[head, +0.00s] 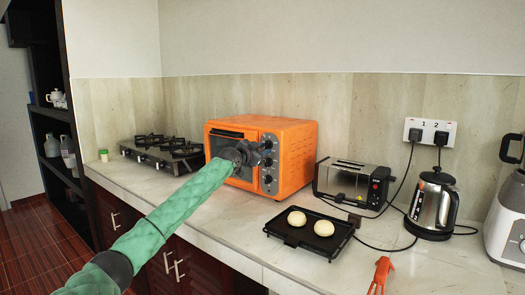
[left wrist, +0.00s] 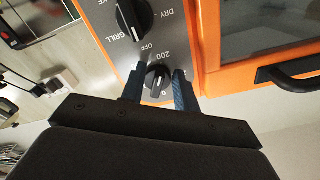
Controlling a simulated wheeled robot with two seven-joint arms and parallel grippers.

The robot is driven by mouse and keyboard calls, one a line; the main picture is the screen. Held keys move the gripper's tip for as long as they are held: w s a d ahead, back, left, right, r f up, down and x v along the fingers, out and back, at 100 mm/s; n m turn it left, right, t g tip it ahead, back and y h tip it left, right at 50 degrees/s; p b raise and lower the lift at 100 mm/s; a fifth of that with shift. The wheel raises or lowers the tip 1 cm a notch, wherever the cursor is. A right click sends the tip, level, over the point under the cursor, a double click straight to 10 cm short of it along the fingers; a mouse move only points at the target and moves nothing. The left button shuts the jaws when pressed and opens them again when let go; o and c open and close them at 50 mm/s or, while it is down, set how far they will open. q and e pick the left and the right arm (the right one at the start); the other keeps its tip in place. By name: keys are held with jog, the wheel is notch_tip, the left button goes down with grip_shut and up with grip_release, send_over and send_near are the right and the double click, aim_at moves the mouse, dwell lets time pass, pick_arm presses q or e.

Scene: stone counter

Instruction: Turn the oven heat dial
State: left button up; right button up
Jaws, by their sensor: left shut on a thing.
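The orange toaster oven (head: 292,155) stands on the counter with a dark control panel of several dials on its right front. My left gripper (head: 264,152) is at the upper dial of that panel, its green arm crossing in front of the oven door. In the left wrist view, the two fingers of the gripper (left wrist: 157,88) sit on either side of the small black heat dial (left wrist: 158,77), marked 200, and are shut on it. The fingers partly cover the dial's scale. A larger dial (left wrist: 133,18) marked GRILL, DRY and OFF is beside it. My right gripper is not in view.
A silver toaster (head: 345,184) stands right of the oven. A black tray (head: 286,238) with two pale round buns lies in front. A kettle (head: 432,205) and a blender (head: 508,220) are further right. A gas hob (head: 160,150) is left. An orange hand-shaped utensil (head: 381,272) lies near the front edge.

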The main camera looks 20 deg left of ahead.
pick_arm(q)
jog(key=o, duration=1)
jog(key=shift+c, duration=0.2)
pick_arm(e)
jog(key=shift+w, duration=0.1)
pick_arm(q)
jog(key=v, duration=0.7)
jog(key=shift+s+a+b, duration=0.15)
jog(key=shift+s+b, duration=0.15)
jog(key=shift+b, duration=0.15)
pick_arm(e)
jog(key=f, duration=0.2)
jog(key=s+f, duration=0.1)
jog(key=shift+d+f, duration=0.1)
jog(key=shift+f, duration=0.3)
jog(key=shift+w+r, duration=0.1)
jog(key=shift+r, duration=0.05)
